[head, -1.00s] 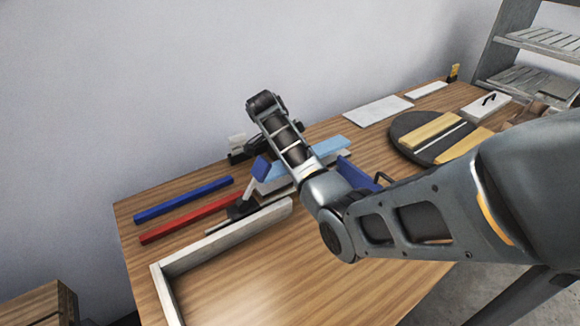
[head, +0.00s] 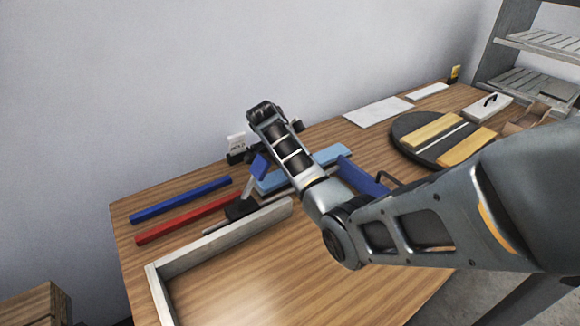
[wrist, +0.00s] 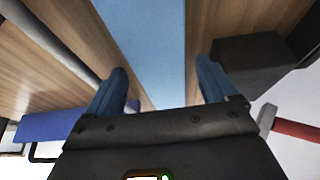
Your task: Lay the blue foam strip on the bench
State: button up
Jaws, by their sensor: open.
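The light blue foam strip (head: 333,156) lies at the middle of the wooden bench (head: 290,265), partly hidden behind my arm in the head view. In the wrist view the strip (wrist: 150,40) runs away from between the fingers of my gripper (wrist: 162,86). The fingers are apart, one on each side of the strip's line; contact cannot be told. A darker blue bar (head: 182,199) lies beside a red bar (head: 188,219) at the bench's left.
A pale wooden rail (head: 225,236) borders the front left. A dark round plate (head: 398,133) with yellow strips is at right. White boards (head: 378,111) lie at the back. The front bench is clear.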

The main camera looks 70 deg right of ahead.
jog(key=v, duration=1.2)
jog(key=shift+d+r, duration=0.1)
jog(key=shift+r, duration=0.05)
dwell(0.3)
